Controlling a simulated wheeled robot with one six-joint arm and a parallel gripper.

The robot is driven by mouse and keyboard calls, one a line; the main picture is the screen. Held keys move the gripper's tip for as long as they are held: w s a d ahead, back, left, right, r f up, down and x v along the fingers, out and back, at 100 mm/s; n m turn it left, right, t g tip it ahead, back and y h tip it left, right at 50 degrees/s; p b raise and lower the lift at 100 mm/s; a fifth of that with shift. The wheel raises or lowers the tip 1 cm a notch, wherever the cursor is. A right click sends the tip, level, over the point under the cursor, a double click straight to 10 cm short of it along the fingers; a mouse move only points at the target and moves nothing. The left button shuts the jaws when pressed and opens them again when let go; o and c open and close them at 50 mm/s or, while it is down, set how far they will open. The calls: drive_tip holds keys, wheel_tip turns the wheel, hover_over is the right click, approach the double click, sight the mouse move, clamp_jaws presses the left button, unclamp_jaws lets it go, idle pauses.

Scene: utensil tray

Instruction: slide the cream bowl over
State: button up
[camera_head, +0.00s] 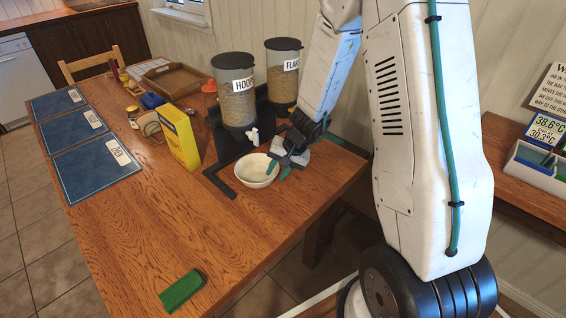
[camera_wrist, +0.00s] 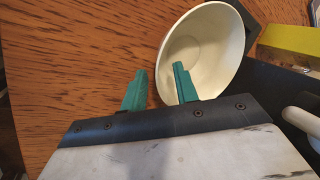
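The cream bowl (camera_head: 250,178) stands upright on the wooden table, below and in front of the cereal dispensers. In the wrist view the bowl (camera_wrist: 215,50) is at the upper middle, and its inside looks empty. My gripper (camera_head: 278,168) is low at the bowl's right side in the head view. The right finger overlaps the bowl's near inside, and the left finger is outside the rim. I cannot tell whether either finger touches the bowl.
The HOOPS dispenser (camera_head: 236,95) and FLAKES dispenser (camera_head: 284,72) stand behind the bowl. A black angled strip (camera_head: 217,183) lies left of it. A yellow box (camera_head: 178,137) stands farther left. A green block (camera_head: 182,291) lies near the front. The table between is clear.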

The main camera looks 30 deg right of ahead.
sight(263, 176)
drive_tip(key=shift+w+a+f, duration=0.15)
drive_tip(key=shift+a+f, duration=0.05)
drive_tip(key=shift+f, duration=0.4)
clamp_jaws()
drive_tip(key=shift+w, duration=0.15)
drive_tip(key=shift+w+a, duration=0.25)
drive_tip(key=shift+w, duration=0.6)
drive_tip(key=shift+w+a, duration=0.25)
drive_tip(key=shift+w, duration=0.55)
